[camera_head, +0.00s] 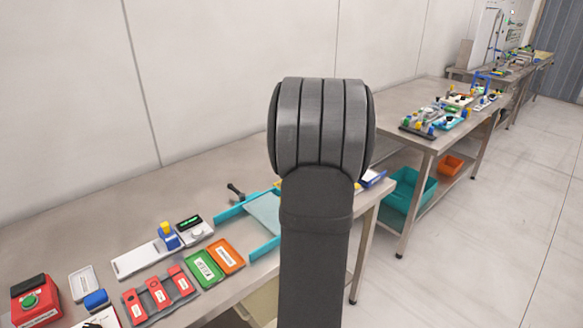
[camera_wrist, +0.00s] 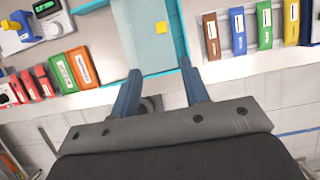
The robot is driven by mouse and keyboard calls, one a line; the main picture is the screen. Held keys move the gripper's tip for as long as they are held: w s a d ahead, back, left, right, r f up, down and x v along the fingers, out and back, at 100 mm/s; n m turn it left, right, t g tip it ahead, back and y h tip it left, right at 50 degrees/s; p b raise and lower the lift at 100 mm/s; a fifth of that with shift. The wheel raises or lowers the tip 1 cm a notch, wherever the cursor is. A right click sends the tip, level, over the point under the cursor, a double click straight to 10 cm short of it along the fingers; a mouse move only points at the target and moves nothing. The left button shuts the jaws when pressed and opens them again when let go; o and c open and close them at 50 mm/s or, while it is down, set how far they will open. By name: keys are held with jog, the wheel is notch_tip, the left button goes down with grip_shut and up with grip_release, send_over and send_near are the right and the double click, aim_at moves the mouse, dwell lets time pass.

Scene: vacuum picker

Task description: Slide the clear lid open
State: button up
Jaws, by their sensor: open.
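The clear lid (camera_wrist: 140,40) is a pale, see-through teal panel lying in a teal-edged frame (camera_wrist: 182,38) at the top middle of the wrist view. In the head view the lid (camera_head: 266,212) is partly hidden behind my arm. My gripper (camera_wrist: 161,85) is open, its two blue fingers apart and nothing seen between them. The fingertips appear near the front edge of the frame, and I cannot tell whether they touch it. My gripper is hidden in the head view.
Green (camera_head: 206,267) and orange (camera_head: 227,256) blocks sit left of the frame, with red blocks (camera_head: 158,293) farther left. Several coloured blocks stand in a holder to the right in the wrist view. A dark-handled tool (camera_head: 236,192) lies behind. The table's front edge is close.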

jog(key=x, duration=1.7)
jog(key=shift+w+f, duration=0.15)
jog(key=shift+w, duration=0.1)
jog(key=shift+c, duration=0.2)
jog(key=shift+d, duration=0.1)
grip_shut()
